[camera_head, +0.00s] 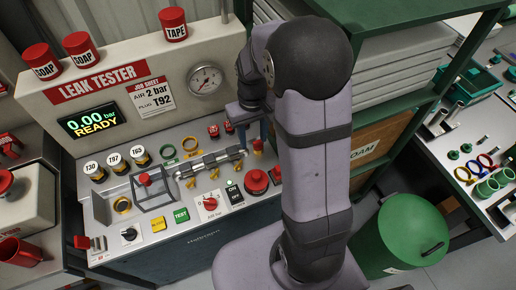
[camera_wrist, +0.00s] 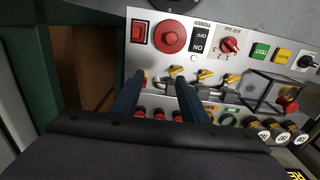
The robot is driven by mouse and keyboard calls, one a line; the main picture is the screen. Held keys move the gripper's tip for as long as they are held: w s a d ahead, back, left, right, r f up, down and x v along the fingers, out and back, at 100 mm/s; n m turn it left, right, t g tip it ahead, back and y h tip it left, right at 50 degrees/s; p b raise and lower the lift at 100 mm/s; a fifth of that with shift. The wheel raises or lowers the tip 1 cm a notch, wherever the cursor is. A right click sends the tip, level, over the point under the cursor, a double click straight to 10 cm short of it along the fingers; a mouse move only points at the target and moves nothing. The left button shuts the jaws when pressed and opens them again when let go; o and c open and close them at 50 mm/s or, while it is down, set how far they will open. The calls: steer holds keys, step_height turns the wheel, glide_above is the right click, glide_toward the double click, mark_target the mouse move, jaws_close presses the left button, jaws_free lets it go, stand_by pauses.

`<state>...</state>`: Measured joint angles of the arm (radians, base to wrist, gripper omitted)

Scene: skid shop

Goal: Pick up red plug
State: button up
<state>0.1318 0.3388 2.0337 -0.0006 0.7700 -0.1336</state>
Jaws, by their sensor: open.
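Several small red plugs stand in a row at the back right of the leak tester's panel. In the head view one red plug (camera_head: 213,130) shows left of my gripper, with another (camera_head: 228,127) close to it. In the wrist view red plugs (camera_wrist: 158,114) show low between and beside the blue fingers, partly hidden by the gripper body. My gripper (camera_wrist: 157,82) is open and empty, fingers pointing down over the panel's right end. In the head view my gripper (camera_head: 253,142) is partly hidden by my arm. I cannot tell its exact height above the panel.
A grey fixture (camera_head: 208,163) with yellow-tipped clamps (camera_wrist: 204,76) lies beside the fingers. A large red button (camera_head: 256,181) is in front. The tester's upright face with its gauge (camera_head: 205,80) stands behind. A green shelf frame (camera_head: 425,80) rises to the right.

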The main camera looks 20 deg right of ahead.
steer(key=b, duration=0.2)
glide_above(258, 141)
step_height(258, 141, down, 6)
steer(key=shift+s+a+f, duration=0.1)
steer(key=shift+s+a, duration=0.05)
steer(key=shift+f+p, duration=2.05)
steer(key=shift+f, duration=1.6)
steer(key=c, duration=0.8)
